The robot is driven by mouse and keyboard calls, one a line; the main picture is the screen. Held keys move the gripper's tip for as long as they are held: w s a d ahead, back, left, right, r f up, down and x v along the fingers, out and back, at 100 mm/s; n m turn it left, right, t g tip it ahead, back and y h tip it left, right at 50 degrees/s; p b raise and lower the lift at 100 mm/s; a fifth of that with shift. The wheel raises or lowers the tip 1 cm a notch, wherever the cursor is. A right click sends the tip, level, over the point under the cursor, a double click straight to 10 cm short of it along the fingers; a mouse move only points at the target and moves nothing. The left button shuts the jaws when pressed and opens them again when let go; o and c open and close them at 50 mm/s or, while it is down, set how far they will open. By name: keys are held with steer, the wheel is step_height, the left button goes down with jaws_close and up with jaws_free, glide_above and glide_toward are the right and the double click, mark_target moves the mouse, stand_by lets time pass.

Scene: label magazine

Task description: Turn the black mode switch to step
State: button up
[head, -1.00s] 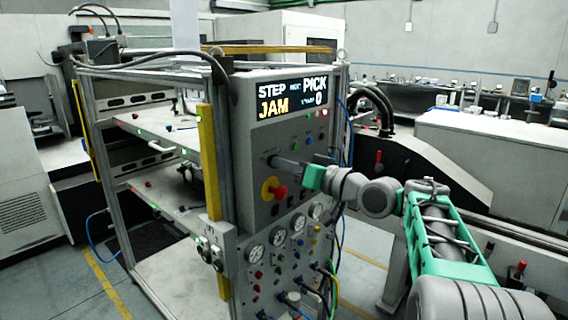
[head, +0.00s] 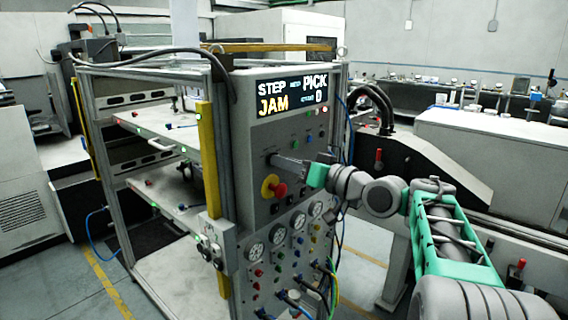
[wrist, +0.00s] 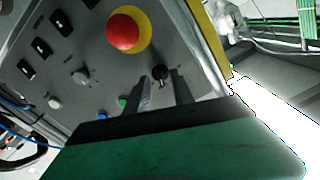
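The black mode switch (wrist: 160,74) is a small round knob on the grey control panel. In the wrist view it shows between and just beyond the two fingertips of my gripper (wrist: 162,84). A gap shows beside the knob, so the fingers look open around its line and not closed on it. I cannot tell whether they touch it or how its pointer is set. The display (head: 292,96) reads STEP, JAM and PICK.
A red emergency stop on a yellow disc (head: 273,187) sits close below my gripper; it also shows in the wrist view (wrist: 123,31). Gauges (head: 278,233), small coloured buttons and cables lie lower on the panel. A yellow post (head: 209,160) stands left of it.

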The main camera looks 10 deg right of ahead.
steer(key=b+v, duration=0.1)
steer(key=v, duration=0.6)
